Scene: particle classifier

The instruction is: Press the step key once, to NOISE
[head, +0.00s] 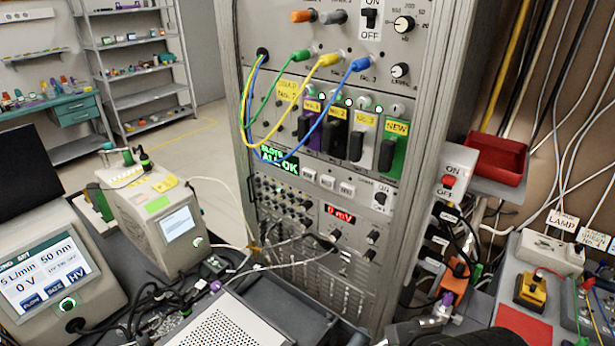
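The tall instrument rack (237,60) stands in the middle of the head view. The word NOISE is not readable anywhere. A red display (340,214) below reads 0 mV. I cannot make out my gripper; dark shapes at the bottom edge are too cut off to identify.
Yellow, green and blue cables (325,108) loop in front of the rack, close above the keys. Two instruments with screens, one a grey box (150,205), stand at left. A perforated grey case (215,332) lies in front. A red tray (492,160) is at right.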

